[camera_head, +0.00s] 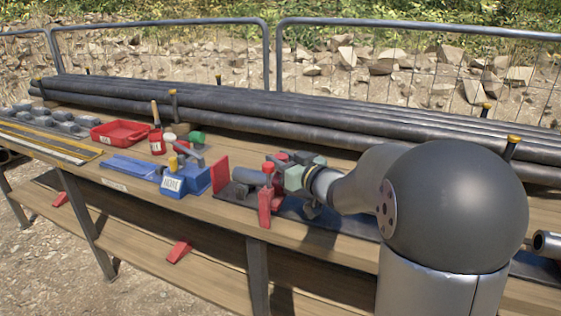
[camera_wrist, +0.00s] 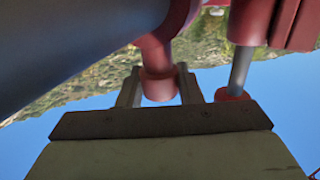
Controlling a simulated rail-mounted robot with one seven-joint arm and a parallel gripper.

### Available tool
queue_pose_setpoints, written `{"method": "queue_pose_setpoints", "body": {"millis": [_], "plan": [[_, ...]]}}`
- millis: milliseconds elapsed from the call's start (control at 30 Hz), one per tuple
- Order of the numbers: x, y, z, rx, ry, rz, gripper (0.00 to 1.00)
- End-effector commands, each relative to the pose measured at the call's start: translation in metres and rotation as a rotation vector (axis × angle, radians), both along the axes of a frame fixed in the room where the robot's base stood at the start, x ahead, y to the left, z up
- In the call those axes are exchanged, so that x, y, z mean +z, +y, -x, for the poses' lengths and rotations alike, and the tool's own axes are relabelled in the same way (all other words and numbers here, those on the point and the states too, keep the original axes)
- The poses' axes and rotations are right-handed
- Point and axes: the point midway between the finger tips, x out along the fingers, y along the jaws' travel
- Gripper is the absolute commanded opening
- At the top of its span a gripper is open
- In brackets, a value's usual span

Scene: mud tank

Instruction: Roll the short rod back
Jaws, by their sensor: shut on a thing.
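A short dark grey rod (camera_head: 249,176) lies between upright red parts of a bench fixture (camera_head: 221,174) near the middle of the bench. A dark cylinder (camera_wrist: 60,45), probably this rod, fills the upper left of the wrist view. My gripper (camera_wrist: 159,72) has its two fingers on either side of a red knob (camera_wrist: 158,88) on the end of a red stem, and is shut on it. In the head view my gripper (camera_head: 280,172) is just right of the rod, its fingers partly hidden among red parts.
Long dark pipes (camera_head: 300,107) lie along the back of the bench between yellow-capped posts. Another red part with a grey shaft (camera_wrist: 240,70) is close beside my right finger in the wrist view.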

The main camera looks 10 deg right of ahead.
Motion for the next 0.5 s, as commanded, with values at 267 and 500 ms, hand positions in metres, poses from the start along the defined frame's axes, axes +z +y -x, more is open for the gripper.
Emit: {"method": "queue_pose_setpoints", "body": {"millis": [267,500], "plan": [[-0.0006,0.0007,0.0003,0.001,0.002,-0.001,0.53],[0.0002,-0.0015,0.0037,0.001,0.0,-0.001,0.53]]}}
